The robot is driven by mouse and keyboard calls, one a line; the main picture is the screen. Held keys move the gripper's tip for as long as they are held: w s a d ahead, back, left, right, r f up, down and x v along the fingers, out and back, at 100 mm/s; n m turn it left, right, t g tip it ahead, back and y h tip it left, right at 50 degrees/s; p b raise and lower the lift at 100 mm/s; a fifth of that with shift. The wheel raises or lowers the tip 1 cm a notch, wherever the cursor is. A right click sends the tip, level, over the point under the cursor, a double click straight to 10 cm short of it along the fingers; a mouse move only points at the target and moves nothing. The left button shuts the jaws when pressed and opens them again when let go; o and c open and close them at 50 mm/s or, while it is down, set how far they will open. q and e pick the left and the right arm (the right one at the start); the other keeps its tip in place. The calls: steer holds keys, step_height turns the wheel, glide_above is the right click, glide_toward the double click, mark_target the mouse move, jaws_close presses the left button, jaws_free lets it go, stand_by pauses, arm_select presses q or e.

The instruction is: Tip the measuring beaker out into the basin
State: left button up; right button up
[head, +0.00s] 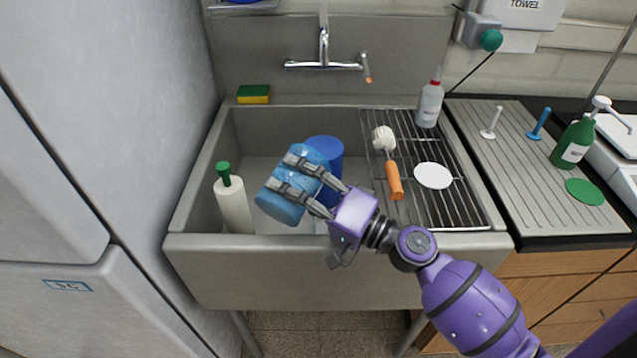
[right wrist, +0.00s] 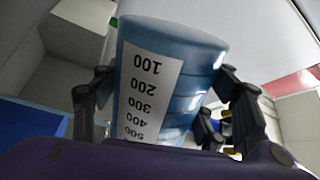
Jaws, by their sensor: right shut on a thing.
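The blue measuring beaker (head: 284,207) is in my right gripper (head: 296,178) over the left part of the grey basin (head: 330,243). The beaker is tilted, with one end pointing down and left. In the right wrist view the beaker (right wrist: 185,50) shows a white scale with upside-down numbers, and the fingers of my right gripper (right wrist: 165,105) close around it from both sides. Its opening and any contents cannot be made out. My left gripper is not in view.
A darker blue cylinder (head: 327,152) stands behind the beaker. A white bottle with green top (head: 233,203) stands at the basin's left. The tap (head: 324,50) is behind.

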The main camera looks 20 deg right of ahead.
steer(key=shift+w+d+m, duration=0.4)
steer(key=shift+m, duration=0.3)
stand_by(0.6)
steer(key=shift+w+d+f+m+t, duration=0.2)
steer(key=shift+f+m+t, duration=0.1)
steer(key=shift+m, duration=0.7)
stand_by(0.6)
steer(key=shift+r, duration=0.1)
